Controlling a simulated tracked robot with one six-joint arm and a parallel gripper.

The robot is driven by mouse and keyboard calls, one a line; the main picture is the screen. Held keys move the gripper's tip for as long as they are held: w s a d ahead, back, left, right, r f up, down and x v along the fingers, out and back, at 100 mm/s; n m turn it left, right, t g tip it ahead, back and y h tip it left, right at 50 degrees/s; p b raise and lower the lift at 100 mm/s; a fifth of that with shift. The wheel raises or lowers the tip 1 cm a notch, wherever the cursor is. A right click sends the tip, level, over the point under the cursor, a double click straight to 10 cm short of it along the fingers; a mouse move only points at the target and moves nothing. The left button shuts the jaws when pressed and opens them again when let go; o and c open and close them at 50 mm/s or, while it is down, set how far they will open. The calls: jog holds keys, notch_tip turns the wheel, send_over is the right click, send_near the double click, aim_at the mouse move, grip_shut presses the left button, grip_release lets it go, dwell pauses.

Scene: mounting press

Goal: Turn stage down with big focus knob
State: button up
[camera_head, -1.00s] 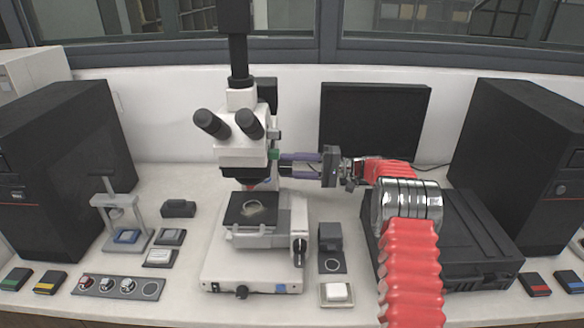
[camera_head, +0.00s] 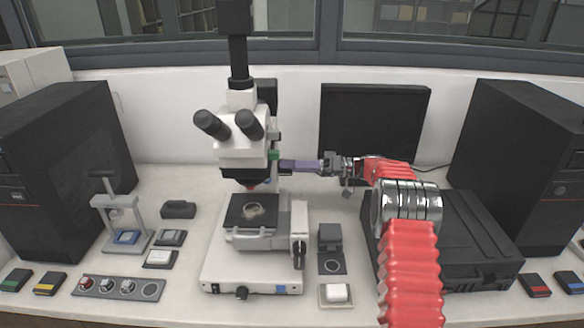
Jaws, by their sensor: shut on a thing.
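The white microscope (camera_head: 250,277) stands left of centre, its black eyepieces toward me. Its stage (camera_head: 238,216) carries a pale sample below the objectives, with a clear gap between them. My gripper (camera_head: 283,166) comes in level from the right at the microscope's upper right side, just below a small green part (camera_head: 274,154). Its purple fingers line up one behind the other. They are shut on a knob-like part there, which the fingers mostly hide; I cannot tell its size. A black knob (camera_head: 299,252) lower on the microscope's right side is untouched.
A black monitor (camera_head: 372,125) stands behind my arm, and a low black case (camera_head: 470,240) lies beneath it. A small press (camera_head: 118,212) stands at the left. Small blocks and a tray (camera_head: 118,287) lie in front. Black towers (camera_head: 68,165) stand at both sides.

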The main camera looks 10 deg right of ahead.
jog(key=shift+s+f, duration=0.1)
jog(key=shift+f, duration=0.2)
jog(key=o, duration=1.1)
jog(key=shift+r, duration=0.15)
jog(key=shift+r, duration=0.2)
notch_tip(320, 180, up, 10)
jog(key=shift+f, duration=0.2)
jog(key=shift+c, duration=0.3)
